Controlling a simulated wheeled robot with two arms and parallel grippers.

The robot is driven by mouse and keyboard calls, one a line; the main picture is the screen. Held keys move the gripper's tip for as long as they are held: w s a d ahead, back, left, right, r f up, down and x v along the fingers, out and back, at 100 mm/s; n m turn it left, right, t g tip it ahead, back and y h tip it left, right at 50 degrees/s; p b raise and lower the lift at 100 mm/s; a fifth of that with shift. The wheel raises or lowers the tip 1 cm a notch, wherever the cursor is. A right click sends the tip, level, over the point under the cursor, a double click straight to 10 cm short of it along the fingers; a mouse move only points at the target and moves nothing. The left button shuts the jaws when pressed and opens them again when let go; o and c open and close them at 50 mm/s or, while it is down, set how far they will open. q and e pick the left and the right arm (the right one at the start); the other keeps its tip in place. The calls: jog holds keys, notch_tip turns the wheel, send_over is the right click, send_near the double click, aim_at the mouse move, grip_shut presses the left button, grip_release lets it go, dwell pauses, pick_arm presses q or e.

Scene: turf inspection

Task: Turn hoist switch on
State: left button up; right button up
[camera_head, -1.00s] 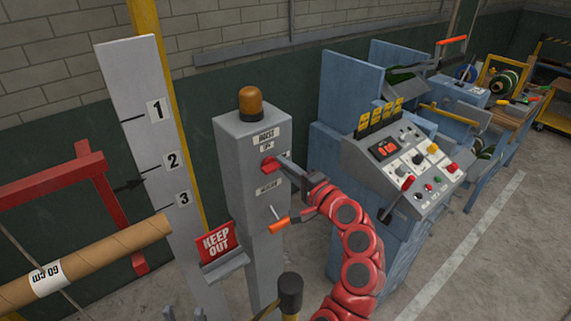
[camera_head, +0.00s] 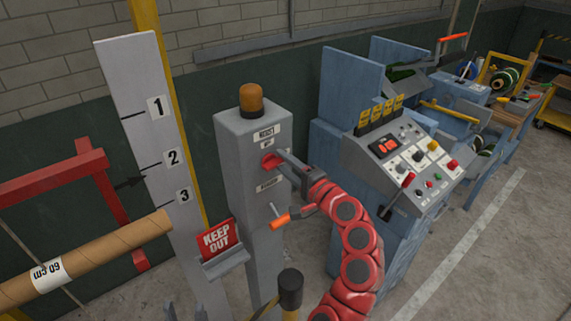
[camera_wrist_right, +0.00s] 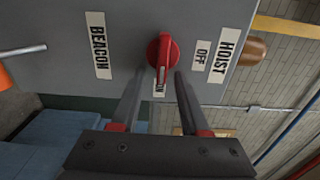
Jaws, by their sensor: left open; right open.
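The hoist switch is a red rotary knob (camera_head: 269,161) on the front of a grey post (camera_head: 240,170), under the HOIST label. In the right wrist view the knob (camera_wrist_right: 164,55) has its grip bar running up and down the picture. Its lower end is by the ON label (camera_wrist_right: 160,88); the OFF label (camera_wrist_right: 202,56) is to its right. My right gripper (camera_wrist_right: 160,80) is open, with its fingertips close to the knob, one on each side; contact cannot be told. My left gripper (camera_head: 185,313) is open and empty at the bottom edge of the head view, mostly cut off.
An orange-handled lever (camera_head: 281,221) sticks out from the post below the knob. An orange beacon (camera_head: 250,100) tops the post. A KEEP OUT sign (camera_head: 217,238) stands in front. A blue machine with a control panel (camera_head: 410,165) is to the right. A cardboard tube (camera_head: 110,250) lies left.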

jog(key=p+v, duration=0.2)
jog(key=v, duration=1.5)
jog(key=shift+s, duration=0.15)
jog(key=shift+d, duration=0.15)
